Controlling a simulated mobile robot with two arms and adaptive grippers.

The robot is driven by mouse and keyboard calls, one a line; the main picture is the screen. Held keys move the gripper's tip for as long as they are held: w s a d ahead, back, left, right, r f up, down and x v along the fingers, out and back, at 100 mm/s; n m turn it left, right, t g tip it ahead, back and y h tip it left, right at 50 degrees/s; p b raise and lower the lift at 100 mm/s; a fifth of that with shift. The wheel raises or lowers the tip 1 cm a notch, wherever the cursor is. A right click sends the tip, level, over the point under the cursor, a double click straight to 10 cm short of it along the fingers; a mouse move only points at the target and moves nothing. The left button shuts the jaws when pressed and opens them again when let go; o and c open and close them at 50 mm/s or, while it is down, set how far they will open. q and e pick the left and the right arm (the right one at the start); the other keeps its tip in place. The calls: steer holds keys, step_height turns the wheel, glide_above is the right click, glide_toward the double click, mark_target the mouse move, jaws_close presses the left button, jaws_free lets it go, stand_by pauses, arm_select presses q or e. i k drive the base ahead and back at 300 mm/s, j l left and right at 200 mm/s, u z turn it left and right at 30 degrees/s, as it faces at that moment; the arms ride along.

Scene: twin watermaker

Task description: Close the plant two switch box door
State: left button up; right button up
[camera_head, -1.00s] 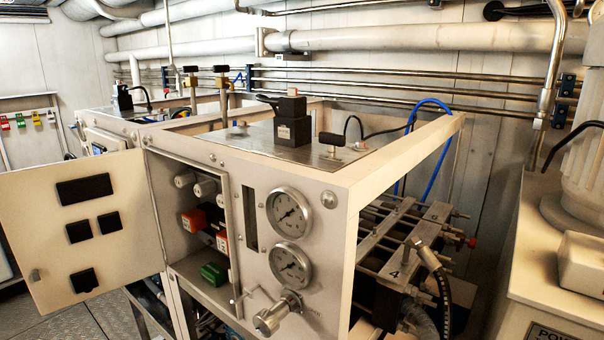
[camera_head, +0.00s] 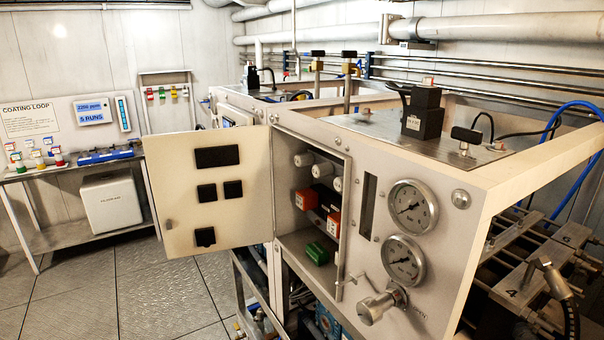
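The switch box door (camera_head: 180,205) is a cream panel with several black square fittings. It stands wide open, swung out to the left of the box on the near white-framed unit. Neither of my grippers is in view.
Two gauges (camera_head: 413,206) and a valve knob (camera_head: 378,305) sit right of the box. A second unit (camera_head: 238,108) stands behind. At the left is a bench (camera_head: 75,240) with a white box (camera_head: 113,202).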

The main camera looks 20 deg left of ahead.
mark_target(214, 187)
steer(key=k, duration=1.05)
steer(key=z, duration=0.45)
steer(key=k+z, duration=0.15)
steer(key=z, duration=0.35)
steer(key=l+z, duration=0.1)
steer(key=z, duration=0.35)
steer(key=j+z, duration=0.3)
steer(key=j, duration=0.15)
steer(key=k+j+z, duration=0.1)
steer(key=j+z, duration=0.2)
steer(key=j, duration=0.15)
steer(key=k+j+z, duration=0.1)
steer(key=j+z, duration=0.15)
steer(key=j, duration=0.15)
steer(key=k+j, duration=0.15)
steer(key=j, duration=0.4)
steer(key=k+j, duration=0.1)
steer(key=j, duration=0.4)
steer(key=k+j, duration=0.15)
steer(key=j, duration=0.4)
steer(key=k+j, duration=0.1)
steer(key=j, duration=0.4)
steer(key=k+j, duration=0.15)
steer(key=j, duration=0.4)
steer(key=k+j, duration=0.1)
steer(key=j, duration=0.4)
steer(key=k+j, duration=0.15)
steer(key=j, duration=0.4)
steer(key=k+j, duration=0.15)
steer(key=j, duration=0.4)
